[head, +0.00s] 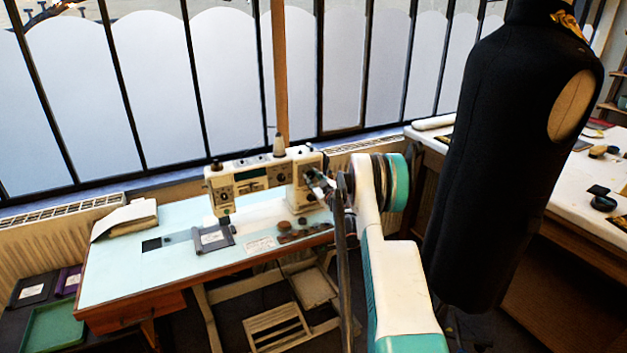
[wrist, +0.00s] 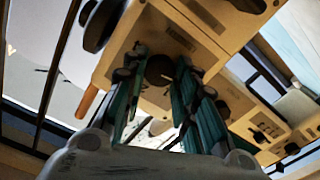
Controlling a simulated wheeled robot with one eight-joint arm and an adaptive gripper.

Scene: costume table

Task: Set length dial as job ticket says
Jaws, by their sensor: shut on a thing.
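The cream sewing machine (head: 250,181) stands on a pale blue table, with dials on its front. In the wrist view its cream body (wrist: 205,40) fills the upper middle. My gripper (head: 318,184) is at the right end of the machine. In the wrist view its teal fingers (wrist: 159,66) are on both sides of a dark round dial (wrist: 160,71) and shut on it. Dial markings are not readable. A small white printed card (head: 261,245), perhaps the job ticket, lies at the table's front edge; its text is too small to read.
A black dress form (head: 495,150) stands close to my arm's right. Windows and a radiator are behind.

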